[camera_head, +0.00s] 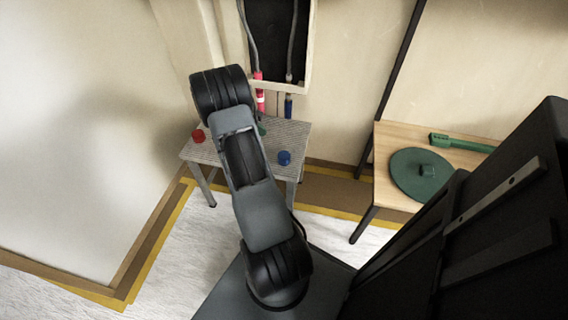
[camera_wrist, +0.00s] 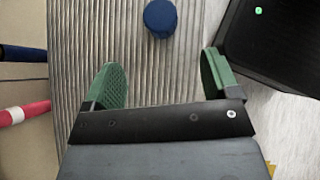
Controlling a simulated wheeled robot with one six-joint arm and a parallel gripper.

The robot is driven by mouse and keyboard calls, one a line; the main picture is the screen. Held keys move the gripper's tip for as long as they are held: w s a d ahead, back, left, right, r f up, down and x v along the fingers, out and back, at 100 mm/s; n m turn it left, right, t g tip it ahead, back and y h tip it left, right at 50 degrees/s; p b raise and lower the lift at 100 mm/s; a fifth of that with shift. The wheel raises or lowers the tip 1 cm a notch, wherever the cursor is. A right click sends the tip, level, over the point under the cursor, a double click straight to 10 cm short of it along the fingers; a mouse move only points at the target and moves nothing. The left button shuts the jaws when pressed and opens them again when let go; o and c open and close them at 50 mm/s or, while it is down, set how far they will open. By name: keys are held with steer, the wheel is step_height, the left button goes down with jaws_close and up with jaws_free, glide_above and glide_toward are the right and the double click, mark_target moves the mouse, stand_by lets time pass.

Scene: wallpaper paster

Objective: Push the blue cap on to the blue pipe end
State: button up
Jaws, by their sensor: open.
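The blue cap (camera_head: 284,158) stands on the right part of the small striped table in the head view. In the wrist view the blue cap (camera_wrist: 160,17) is at the top, ahead of my gripper (camera_wrist: 162,78) and roughly centred between its green fingers. The fingers are spread, with nothing between them. The blue pipe end (camera_head: 289,106) hangs at the wall behind the table, below a box. The blue pipe (camera_wrist: 22,53) also enters at the left edge of the wrist view. My arm hides most of the gripper in the head view.
A red cap (camera_head: 198,135) sits at the left of the striped table (camera_head: 228,158). A red pipe (camera_head: 260,95) hangs left of the blue one. A wooden table (camera_head: 385,150) with a green disc (camera_head: 415,180) stands at the right. The striped surface around the blue cap looks clear.

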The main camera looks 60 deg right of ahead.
mark_target(283, 154)
steer(key=b+x, duration=0.1)
steer(key=x, duration=0.6)
steer(key=shift+s+f+b, duration=0.15)
steer(key=shift+s+b, duration=0.05)
steer(key=shift+b, duration=0.15)
steer(key=shift+b+x, duration=1.2)
steer(key=shift+x, duration=1.45)
steer(key=shift+s, duration=0.1)
steer(key=c, duration=1)
steer(key=shift+r, duration=0.25)
